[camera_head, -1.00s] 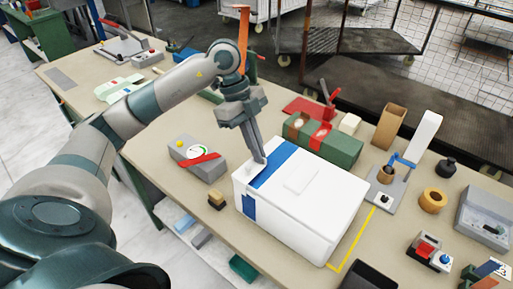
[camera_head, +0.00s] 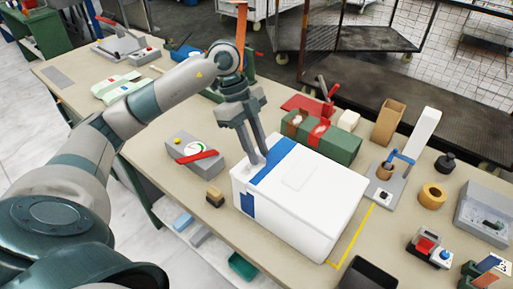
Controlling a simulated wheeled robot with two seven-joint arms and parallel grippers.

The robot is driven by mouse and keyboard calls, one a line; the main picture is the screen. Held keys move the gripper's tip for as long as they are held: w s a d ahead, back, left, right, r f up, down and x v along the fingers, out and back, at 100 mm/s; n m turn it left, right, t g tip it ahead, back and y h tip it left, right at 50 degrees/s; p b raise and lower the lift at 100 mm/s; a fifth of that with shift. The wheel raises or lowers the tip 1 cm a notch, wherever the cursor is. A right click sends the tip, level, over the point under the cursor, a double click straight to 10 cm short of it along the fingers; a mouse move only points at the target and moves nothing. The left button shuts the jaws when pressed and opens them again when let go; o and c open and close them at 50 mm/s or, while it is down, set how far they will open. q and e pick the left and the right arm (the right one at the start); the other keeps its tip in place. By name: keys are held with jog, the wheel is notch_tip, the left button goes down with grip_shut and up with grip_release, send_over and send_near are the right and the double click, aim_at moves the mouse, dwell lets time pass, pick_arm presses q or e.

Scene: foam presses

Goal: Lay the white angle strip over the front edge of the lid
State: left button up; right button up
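A white box with a closed white lid (camera_head: 325,190) stands on the bench. A blue band (camera_head: 272,163) crosses the lid, and a blue patch (camera_head: 247,204) shows on the box's left-facing side. A small white piece (camera_head: 249,173), possibly the white angle strip, is at the lid's left edge under my fingertips. White on white, I cannot tell its full outline or how it sits. My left gripper (camera_head: 257,164) points down there, its two fingers a little apart with a narrow gap between them. My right gripper is not in view.
A blue-handled press (camera_head: 388,180) stands to the right. Yellow tape (camera_head: 356,240) marks the bench.

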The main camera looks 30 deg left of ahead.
pick_arm(q)
jog(key=shift+a+r, duration=0.3)
jog(key=shift+r, duration=0.35)
jog(key=b+v, duration=0.3)
jog(key=v, duration=1.3)
jog(key=shift+d, duration=0.15)
